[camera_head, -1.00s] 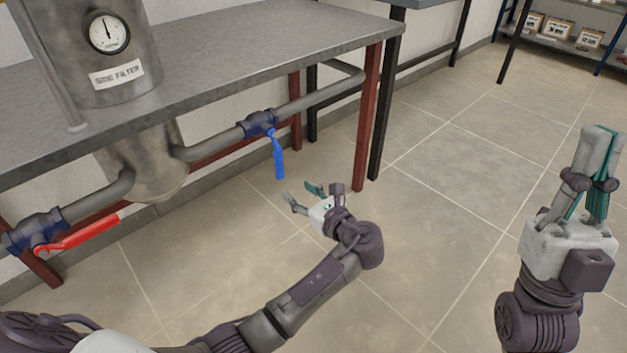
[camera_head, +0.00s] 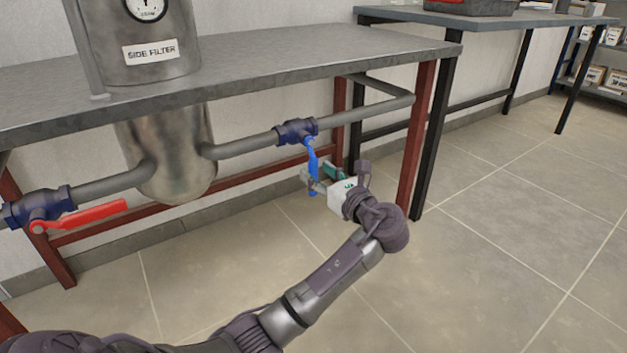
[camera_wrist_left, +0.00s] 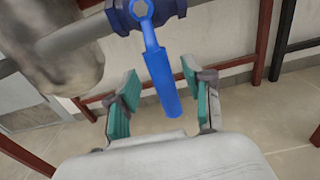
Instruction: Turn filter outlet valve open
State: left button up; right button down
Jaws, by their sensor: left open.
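The valve with the blue handle (camera_head: 312,166) sits on the pipe right of the side filter (camera_head: 165,150); its handle hangs down, across the pipe. In the left wrist view the blue handle (camera_wrist_left: 162,85) hangs between the two fingers. My left gripper (camera_head: 322,178) is open around the handle's lower part, with the fingers apart from it on both sides. In the left wrist view the left gripper (camera_wrist_left: 158,100) shows its teal pads clear of the handle. A second valve with a red handle (camera_head: 85,217) is on the pipe at the left, its handle lying roughly along the pipe. My right gripper is not in view.
The grey table (camera_head: 250,65) stands above the pipes, on dark red legs (camera_head: 415,140) close to the right of my left gripper. A second table (camera_head: 470,18) stands behind at the right. The tiled floor (camera_head: 480,260) is clear.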

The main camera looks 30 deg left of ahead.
pick_arm(q)
jog(key=shift+b+x, duration=0.4)
jog(key=shift+x, duration=0.9)
grip_shut()
